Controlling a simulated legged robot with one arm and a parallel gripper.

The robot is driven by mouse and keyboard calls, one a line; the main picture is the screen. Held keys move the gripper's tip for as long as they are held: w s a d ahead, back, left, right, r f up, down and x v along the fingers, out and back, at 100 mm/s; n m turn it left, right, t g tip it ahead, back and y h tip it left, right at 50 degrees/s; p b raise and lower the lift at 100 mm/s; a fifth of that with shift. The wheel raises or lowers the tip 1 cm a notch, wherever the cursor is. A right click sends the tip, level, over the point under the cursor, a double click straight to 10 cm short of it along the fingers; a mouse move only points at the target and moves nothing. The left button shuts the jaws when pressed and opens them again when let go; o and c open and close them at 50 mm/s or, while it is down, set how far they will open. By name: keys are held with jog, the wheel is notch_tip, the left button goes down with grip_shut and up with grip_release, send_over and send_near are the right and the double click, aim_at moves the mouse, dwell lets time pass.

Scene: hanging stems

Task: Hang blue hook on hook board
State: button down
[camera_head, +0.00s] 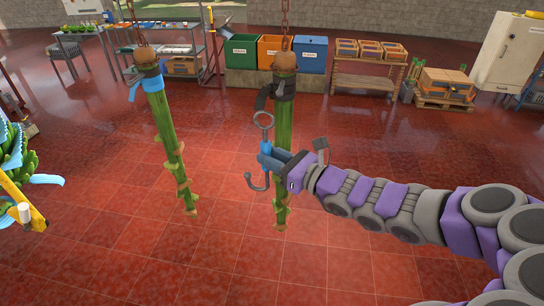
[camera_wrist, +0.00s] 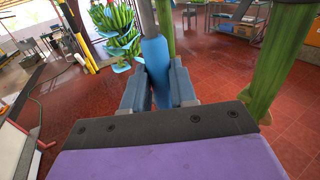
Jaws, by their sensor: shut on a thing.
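My gripper (camera_head: 274,161) is shut on the blue hook (camera_head: 265,147), near the middle of the head view. The hook has a metal eye at its top and a curved metal hook end (camera_head: 257,184) below the jaws. It looks roughly upright and is held in the air. In the wrist view the blue body of the hook (camera_wrist: 156,58) stands between the two jaws of my gripper (camera_wrist: 158,88), and its lower end is hidden. I cannot make out a hook board in either view.
Two green stems hang on chains: one with a blue band (camera_head: 165,125), one with a black band (camera_head: 283,130) close behind my gripper. Banana bunches (camera_head: 15,150) and a yellow bar (camera_head: 22,200) are at the left edge. Bins (camera_head: 241,53) and racks stand behind. The red floor is mostly open.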

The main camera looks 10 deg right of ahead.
jog(key=s+b, duration=0.1)
jog(key=b, duration=0.1)
jog(key=s+b, duration=0.2)
jog(key=shift+s+a+f, duration=0.1)
jog(key=shift+a, duration=0.3)
jog(key=shift+s+b, duration=0.2)
jog(key=shift+b, duration=0.25)
jog(key=shift+s+a+b, duration=0.3)
jog(key=shift+s+b, duration=0.45)
jog(key=shift+b, duration=0.35)
jog(key=shift+s+a+b, duration=0.25)
jog(key=shift+s+b, duration=0.5)
jog(key=shift+b, duration=0.35)
jog(key=shift+s+a+b, duration=0.3)
jog(key=shift+s+b, duration=0.45)
jog(key=shift+b, duration=0.35)
